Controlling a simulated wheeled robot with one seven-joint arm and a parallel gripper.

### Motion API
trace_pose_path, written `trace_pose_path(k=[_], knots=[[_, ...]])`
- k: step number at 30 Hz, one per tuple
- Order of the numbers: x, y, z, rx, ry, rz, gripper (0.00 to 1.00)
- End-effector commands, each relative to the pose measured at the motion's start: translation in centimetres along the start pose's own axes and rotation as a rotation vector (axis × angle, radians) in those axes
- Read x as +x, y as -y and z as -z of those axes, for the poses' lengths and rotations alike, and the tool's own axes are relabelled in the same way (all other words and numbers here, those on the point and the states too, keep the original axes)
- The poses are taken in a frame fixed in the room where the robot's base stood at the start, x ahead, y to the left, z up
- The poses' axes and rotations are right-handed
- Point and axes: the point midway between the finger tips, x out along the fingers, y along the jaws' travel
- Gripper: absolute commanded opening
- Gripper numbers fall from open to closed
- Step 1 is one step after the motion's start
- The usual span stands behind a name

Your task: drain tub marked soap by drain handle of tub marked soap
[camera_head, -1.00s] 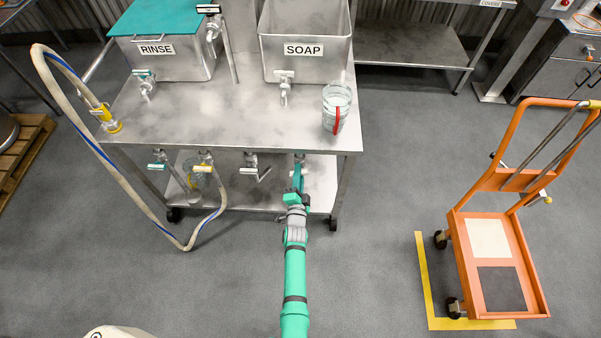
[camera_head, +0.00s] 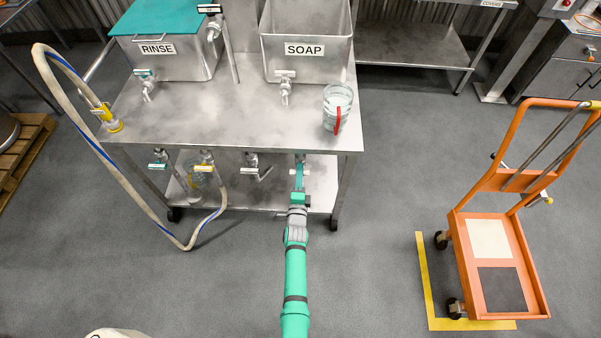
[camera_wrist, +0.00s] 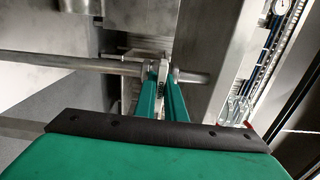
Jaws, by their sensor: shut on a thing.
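The steel tub marked SOAP (camera_head: 305,58) stands at the back right of the steel bench, with a tap (camera_head: 285,88) low on its front. My gripper (camera_head: 300,168) is under the bench's front edge, at the rightmost of several valves there, roughly below this tub. In the wrist view its two green fingers (camera_wrist: 162,78) are shut on a small pale handle (camera_wrist: 162,71) beside a horizontal pipe (camera_wrist: 75,63). The handle's label and the valve body are mostly hidden. I cannot see which tub the pipe joins.
A clear jug with a red handle (camera_head: 337,108) stands on the bench's right front corner. The tub marked RINSE (camera_head: 170,55) is at left, and a looped hose (camera_head: 95,145) hangs there. An orange cart (camera_head: 490,255) stands at right. The floor between is clear.

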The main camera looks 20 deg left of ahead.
Motion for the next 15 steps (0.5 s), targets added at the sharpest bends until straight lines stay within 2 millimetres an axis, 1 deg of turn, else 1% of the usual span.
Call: trace_pose_path(k=[6,7,9,15], knots=[[-0.15,-0.04,0.19,0.001,-0.003,0.001,0.00],[-0.16,-0.05,0.20,0.001,-0.003,0.001,0.12],[-0.16,-0.05,0.20,0.001,-0.003,0.001,0.29],[-0.15,-0.04,0.11,0.000,-0.002,0.001,0.29]])
